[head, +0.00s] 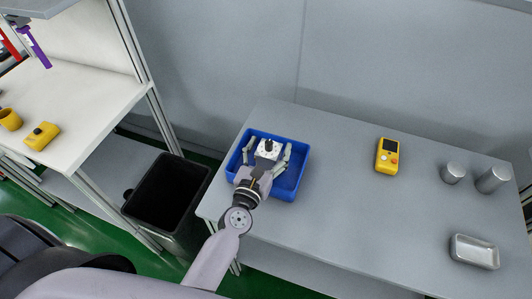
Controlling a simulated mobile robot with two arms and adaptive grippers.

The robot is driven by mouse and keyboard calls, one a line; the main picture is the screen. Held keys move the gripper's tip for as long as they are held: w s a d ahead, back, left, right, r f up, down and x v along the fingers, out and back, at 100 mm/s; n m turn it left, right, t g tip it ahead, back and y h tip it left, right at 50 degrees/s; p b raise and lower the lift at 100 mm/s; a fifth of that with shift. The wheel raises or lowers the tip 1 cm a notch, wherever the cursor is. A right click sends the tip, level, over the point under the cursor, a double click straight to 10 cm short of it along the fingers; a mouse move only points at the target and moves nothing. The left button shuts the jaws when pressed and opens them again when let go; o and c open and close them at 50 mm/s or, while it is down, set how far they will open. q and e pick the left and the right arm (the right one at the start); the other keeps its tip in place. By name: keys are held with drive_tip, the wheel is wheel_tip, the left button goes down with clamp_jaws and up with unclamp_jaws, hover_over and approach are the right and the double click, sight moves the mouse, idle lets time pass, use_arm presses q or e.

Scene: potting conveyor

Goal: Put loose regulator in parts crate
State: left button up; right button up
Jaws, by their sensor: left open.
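The regulator (264,153), a small white block with a black knob on top, shows inside the outline of the blue parts crate (287,194). It looks upright; whether it rests on the crate floor I cannot tell. The crate stands at the left end of the grey table. My left gripper (268,147) reaches over the crate's near wall, its fingers spread open on either side of the regulator. The gripper's palm hides the near side of the regulator and part of the crate. My right gripper is out of view.
A yellow handheld device (387,156), two metal cylinders (453,173) (492,180) and a metal tray (475,252) are on the table's right part. A black bin (167,205) stands left of the table. A white workbench (75,110) is farther left. The table's middle is clear.

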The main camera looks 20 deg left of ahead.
use_arm(q)
drive_tip(key=s+b, duration=0.1)
drive_tip(key=s, duration=0.4)
drive_tip(key=s+b, duration=0.2)
drive_tip(key=s, duration=0.3)
drive_tip(key=shift+s+a, duration=0.2)
drive_tip(key=shift+s, duration=0.2)
drive_tip(key=shift+s+r, duration=0.2)
drive_tip(key=shift+s, duration=0.45)
